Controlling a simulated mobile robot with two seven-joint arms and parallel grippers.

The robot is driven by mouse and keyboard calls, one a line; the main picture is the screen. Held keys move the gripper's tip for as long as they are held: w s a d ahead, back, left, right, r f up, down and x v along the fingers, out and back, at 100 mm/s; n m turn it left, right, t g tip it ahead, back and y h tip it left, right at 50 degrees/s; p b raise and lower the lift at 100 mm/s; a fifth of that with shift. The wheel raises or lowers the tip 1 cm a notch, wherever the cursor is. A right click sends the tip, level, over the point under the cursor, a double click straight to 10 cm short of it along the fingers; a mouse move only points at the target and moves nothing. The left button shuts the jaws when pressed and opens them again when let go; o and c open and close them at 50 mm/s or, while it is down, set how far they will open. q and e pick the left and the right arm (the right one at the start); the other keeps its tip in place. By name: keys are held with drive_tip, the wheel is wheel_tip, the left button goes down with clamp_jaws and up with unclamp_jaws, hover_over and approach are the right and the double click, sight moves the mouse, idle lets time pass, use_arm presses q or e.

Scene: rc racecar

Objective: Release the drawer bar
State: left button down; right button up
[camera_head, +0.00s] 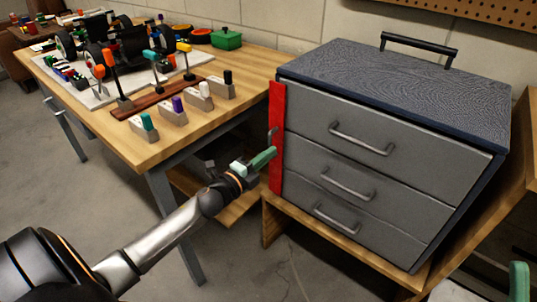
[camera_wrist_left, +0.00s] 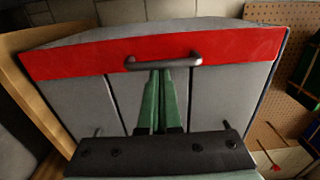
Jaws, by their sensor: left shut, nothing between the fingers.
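A red drawer bar (camera_head: 277,165) stands upright along the left edge of the grey drawer cabinet's front, across the ends of the drawers. In the left wrist view the bar (camera_wrist_left: 80,58) runs across the picture, with a small grey handle (camera_wrist_left: 163,62) on it. My left gripper (camera_head: 264,158) is at the bar's handle, its green fingers shut and empty. In the left wrist view the fingertips (camera_wrist_left: 162,72) end right at the handle; I cannot tell whether they touch it. Part of my right gripper (camera_head: 519,282) shows at the lower right edge; its jaws cannot be judged.
The cabinet has three closed drawers (camera_head: 390,160) with grey handles and stands on a low wooden bench (camera_head: 335,252). A wooden worktable (camera_head: 165,150) at the left holds a car, screwdrivers and small blocks. Open floor lies in front.

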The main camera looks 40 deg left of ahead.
use_arm(q)
drive_tip(key=shift+s+a+m+h, duration=0.1)
drive_tip(key=shift+a+m+h, duration=0.15)
drive_tip(key=shift+m+h, duration=0.5)
idle(1.1)
